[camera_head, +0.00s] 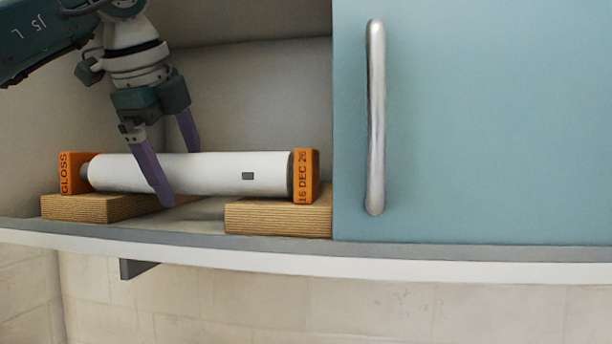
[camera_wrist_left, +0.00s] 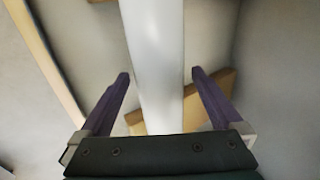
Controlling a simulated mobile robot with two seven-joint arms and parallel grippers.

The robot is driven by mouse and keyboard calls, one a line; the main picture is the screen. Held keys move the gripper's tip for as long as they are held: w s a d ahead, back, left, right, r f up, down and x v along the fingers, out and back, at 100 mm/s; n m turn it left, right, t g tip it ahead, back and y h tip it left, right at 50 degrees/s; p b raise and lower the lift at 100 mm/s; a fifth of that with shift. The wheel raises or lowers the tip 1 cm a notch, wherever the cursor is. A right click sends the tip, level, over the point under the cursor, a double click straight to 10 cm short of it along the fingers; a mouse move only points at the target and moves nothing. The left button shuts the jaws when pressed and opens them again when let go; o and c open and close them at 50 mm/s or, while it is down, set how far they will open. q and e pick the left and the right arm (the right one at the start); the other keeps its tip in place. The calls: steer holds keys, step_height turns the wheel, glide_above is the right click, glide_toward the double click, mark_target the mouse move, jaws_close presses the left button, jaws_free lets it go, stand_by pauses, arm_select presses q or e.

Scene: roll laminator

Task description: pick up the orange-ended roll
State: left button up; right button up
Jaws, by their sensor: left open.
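The orange-ended roll (camera_head: 215,174) is a white cylinder with an orange block at each end. The left block reads "GLOSS" and the right one "16 DEC 26". It lies level across two wooden blocks inside the open cabinet. My left gripper (camera_head: 178,175) is open, pointing down, with one purple finger in front of the roll and the other behind it. In the left wrist view the white roll (camera_wrist_left: 155,65) runs between the two spread fingers (camera_wrist_left: 159,80), with gaps on both sides. The orange ends are not visible there. My right gripper is not in view.
The wooden blocks (camera_head: 280,215) rest on the cabinet shelf, with a bare gap between them. A blue door (camera_head: 480,120) with a metal handle (camera_head: 376,115) covers the right side. The shelf's front edge (camera_head: 200,247) runs below. Cabinet walls stand behind and left of the roll.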

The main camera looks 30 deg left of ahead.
arm_select(q)
jaws_close()
stand_by(0.8)
steer(key=shift+r, duration=0.15)
